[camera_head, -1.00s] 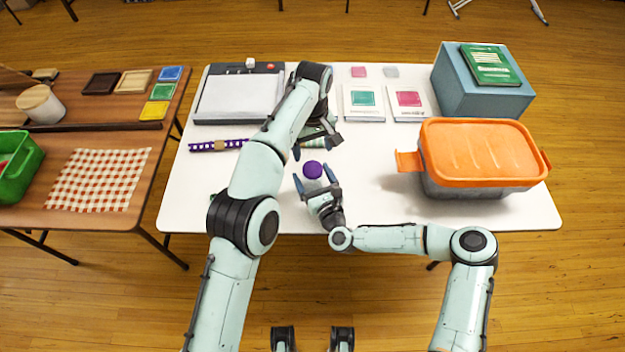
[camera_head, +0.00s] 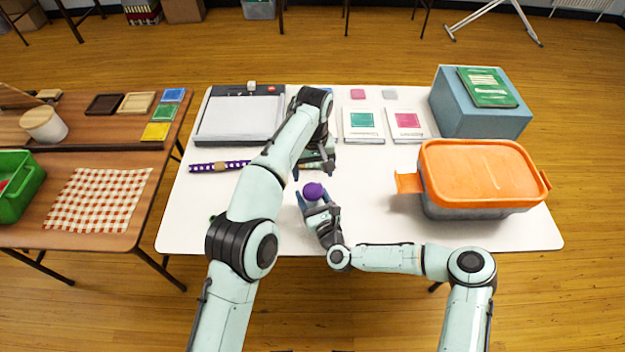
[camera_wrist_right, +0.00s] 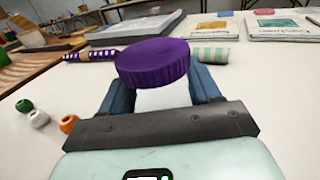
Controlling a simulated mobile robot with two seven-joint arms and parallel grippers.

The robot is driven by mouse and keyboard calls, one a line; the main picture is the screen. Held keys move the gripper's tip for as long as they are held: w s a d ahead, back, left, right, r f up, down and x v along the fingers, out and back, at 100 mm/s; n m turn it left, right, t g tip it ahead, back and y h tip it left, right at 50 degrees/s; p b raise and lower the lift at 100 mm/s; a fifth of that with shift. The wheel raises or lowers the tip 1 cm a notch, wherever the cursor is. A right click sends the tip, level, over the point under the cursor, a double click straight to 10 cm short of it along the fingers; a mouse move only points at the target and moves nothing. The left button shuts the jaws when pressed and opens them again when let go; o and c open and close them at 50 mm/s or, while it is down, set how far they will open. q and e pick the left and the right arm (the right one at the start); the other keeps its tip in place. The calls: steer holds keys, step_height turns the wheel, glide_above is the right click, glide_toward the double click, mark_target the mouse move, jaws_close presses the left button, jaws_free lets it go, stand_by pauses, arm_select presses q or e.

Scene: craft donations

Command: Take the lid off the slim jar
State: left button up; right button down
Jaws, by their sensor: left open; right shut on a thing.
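The slim jar has a round purple ribbed lid (camera_head: 313,190) and a pale body. It stands near the front of the white table, and the lid is on it. In the right wrist view the lid (camera_wrist_right: 152,63) is above the pale jar body (camera_wrist_right: 163,97), which is between my blue fingers. My right gripper (camera_head: 316,203) is shut on the jar below the lid. My left gripper (camera_head: 314,170) is open and empty, just behind the jar in the head view, apart from the lid. The jar's lower part is hidden by my right gripper.
An orange-lidded bin (camera_head: 480,178) stands to the right, its handle toward the jar. A purple patterned strip (camera_head: 218,166) lies to the left. In the right wrist view, small beads (camera_wrist_right: 38,118) lie left of the gripper. White cards (camera_head: 363,124) lie at the back.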

mark_target(312, 190)
arm_select(q)
steer(key=m, duration=0.7)
steer(key=shift+s+d+f, duration=0.1)
steer(key=shift+s+f, duration=0.05)
steer(key=shift+f, duration=0.15)
steer(key=m, duration=1.8)
steer(key=shift+r, duration=0.2)
steer(key=m, duration=0.3)
steer(key=shift+w+r, duration=0.15)
steer(key=shift+w, duration=0.05)
steer(key=shift+a+f+m, duration=0.2)
steer(key=shift+f+m, duration=0.15)
steer(key=shift+m, duration=0.15)
steer(key=shift+f, duration=3.6)
